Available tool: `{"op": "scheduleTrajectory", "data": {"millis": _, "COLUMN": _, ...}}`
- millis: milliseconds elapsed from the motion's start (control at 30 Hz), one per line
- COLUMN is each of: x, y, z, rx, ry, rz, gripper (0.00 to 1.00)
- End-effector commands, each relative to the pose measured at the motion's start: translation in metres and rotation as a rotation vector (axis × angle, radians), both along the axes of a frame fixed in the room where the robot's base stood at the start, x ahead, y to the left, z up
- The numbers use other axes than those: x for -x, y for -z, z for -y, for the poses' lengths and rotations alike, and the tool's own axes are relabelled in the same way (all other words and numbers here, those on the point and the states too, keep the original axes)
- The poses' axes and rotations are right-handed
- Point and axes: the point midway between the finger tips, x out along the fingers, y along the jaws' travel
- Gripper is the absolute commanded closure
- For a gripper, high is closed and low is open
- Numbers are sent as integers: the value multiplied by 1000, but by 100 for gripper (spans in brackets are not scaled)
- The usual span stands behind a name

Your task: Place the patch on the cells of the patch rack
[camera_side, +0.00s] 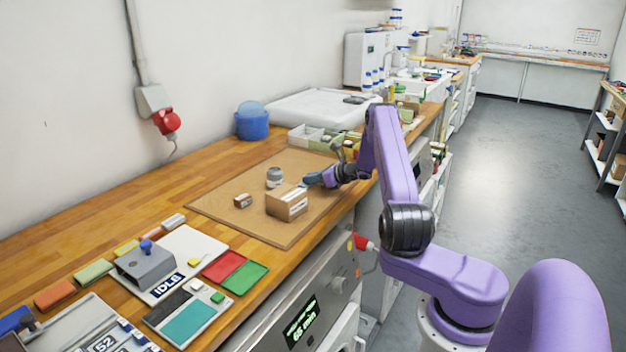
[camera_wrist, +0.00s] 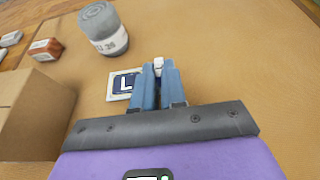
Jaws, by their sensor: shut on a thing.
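A flat square patch (camera_wrist: 122,84), white-edged with a dark blue face and a white letter L, shows in the wrist view just left of my fingers, which cover its right part. My gripper (camera_wrist: 158,72) is shut on a small white piece at its fingertips, which looks like part of the patch. In the side view my gripper (camera_side: 311,181) is low over the brown mat, behind the cardboard box, and the patch cannot be made out. Whether the patch touches the mat I cannot tell. I cannot identify the patch rack for sure; a pale divided tray (camera_side: 306,137) stands at the mat's far end.
The cardboard box (camera_side: 288,203) stands close to my gripper on the mat (camera_side: 218,207). A grey labelled roll (camera_side: 274,177) and a small red-brown block (camera_side: 243,200) are nearby. A blue bucket (camera_side: 252,125) is by the wall. The mat's left part is clear.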

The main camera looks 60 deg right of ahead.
Motion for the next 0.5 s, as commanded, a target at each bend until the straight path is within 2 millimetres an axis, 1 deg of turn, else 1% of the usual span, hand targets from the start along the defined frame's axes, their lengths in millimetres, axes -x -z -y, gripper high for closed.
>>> {"op": "scheduleTrajectory", "data": {"millis": 400, "x": 0, "y": 5, "z": 0, "rx": 0, "ry": 0, "rz": 0, "gripper": 100}}
{"op": "scheduleTrajectory", "data": {"millis": 433, "x": 0, "y": 5, "z": 0, "rx": 1, "ry": 0, "rz": 0, "gripper": 86}}
{"op": "scheduleTrajectory", "data": {"millis": 467, "x": 0, "y": 5, "z": 0, "rx": 1, "ry": 0, "rz": 0, "gripper": 76}}
{"op": "scheduleTrajectory", "data": {"millis": 500, "x": 0, "y": 5, "z": 0, "rx": 1, "ry": 0, "rz": 0, "gripper": 63}}
